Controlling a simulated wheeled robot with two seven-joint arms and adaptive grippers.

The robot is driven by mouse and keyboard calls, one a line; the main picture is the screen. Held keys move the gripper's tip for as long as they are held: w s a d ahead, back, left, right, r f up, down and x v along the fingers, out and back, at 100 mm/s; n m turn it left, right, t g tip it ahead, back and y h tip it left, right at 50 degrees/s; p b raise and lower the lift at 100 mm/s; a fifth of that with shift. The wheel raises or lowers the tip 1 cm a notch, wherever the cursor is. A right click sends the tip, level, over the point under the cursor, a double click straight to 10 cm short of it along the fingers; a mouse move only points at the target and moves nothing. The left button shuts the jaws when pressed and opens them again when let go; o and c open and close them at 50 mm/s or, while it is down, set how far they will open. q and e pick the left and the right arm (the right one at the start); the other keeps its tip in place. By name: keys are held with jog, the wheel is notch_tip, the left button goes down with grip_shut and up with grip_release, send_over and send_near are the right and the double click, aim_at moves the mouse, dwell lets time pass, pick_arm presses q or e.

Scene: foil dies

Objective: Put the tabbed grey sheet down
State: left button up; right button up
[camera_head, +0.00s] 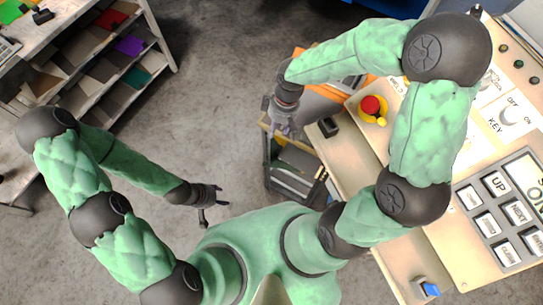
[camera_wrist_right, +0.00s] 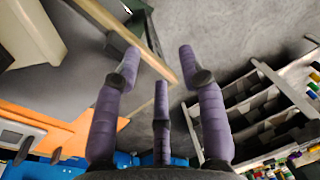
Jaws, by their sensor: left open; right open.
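I cannot pick out the tabbed grey sheet for certain. The dark rack (camera_head: 268,172) holds grey and dark flat pieces. My left gripper (camera_head: 218,196) is open and empty over the floor at lower left.
The cream machine (camera_head: 355,180) with a red stop button (camera_head: 370,105) and key panel fills the right. An orange part (camera_head: 325,90) lies behind my right gripper. A shelf (camera_head: 150,65) with coloured sheets stands at upper left. The floor (camera_head: 220,90) between is clear.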

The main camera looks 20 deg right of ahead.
jog(key=s+a+f+m, duration=0.2)
jog(key=s+f+m, duration=0.1)
jog(key=f, duration=0.4)
jog(key=s+a+f+m+y, duration=0.1)
jog(key=s+a+f+m, duration=0.1)
jog(key=f, duration=0.5)
jog(key=s+a+f+m+y, duration=0.1)
jog(key=s+a+f+m, duration=0.1)
jog(key=s+f+m, duration=0.2)
jog(key=shift+s+a+f+t, duration=0.15)
jog(key=shift+s+f+t, duration=0.25)
jog(key=shift+f, duration=1.3)
